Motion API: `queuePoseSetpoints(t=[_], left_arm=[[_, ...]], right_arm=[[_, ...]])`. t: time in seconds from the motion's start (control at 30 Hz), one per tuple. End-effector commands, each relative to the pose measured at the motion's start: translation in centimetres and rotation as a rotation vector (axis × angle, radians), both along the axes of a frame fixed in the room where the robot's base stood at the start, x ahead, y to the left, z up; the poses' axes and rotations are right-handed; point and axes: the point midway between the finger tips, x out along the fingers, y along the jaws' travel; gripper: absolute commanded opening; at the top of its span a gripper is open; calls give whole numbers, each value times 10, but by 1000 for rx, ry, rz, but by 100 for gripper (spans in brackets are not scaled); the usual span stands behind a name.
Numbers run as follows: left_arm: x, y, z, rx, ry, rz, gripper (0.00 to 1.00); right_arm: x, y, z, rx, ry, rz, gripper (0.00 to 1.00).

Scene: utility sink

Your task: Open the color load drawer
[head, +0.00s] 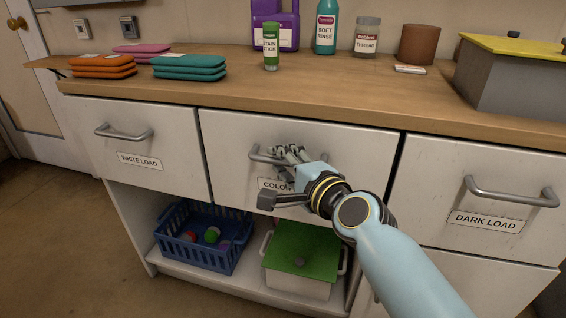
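The color load drawer (225,135) is the white middle drawer under the wooden counter. It looks shut, its front in line with its neighbours. Its grey bar handle (256,154) is partly hidden behind my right gripper. The label (266,184) below it shows only "COLO". My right gripper (277,178) is in front of this drawer, its fingers spread apart. One finger overlaps the handle and the other is lower, by the label. I cannot tell whether it touches the handle. My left gripper is not in view.
The white load drawer (180,160) is at left and the dark load drawer (430,170) at right, both shut. Below stand a blue basket (200,258) and a green-lidded box (303,250). Folded cloths (188,67), bottles and a grey bin (515,85) stand on the counter (330,92).

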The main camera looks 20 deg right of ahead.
Motion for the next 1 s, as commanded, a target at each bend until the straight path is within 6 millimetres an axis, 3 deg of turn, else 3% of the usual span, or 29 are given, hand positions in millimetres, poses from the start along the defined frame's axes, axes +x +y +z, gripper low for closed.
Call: queuePoseSetpoints(t=[0.2, 0.4, 1.0], left_arm=[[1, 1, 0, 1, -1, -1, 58], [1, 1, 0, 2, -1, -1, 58], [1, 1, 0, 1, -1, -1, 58]], right_arm=[[0, 0, 0, 0, 1, 0, 23], [0, 0, -1, 0, 1, 0, 0], [1, -1, -3, -4, 6, 2, 0]])
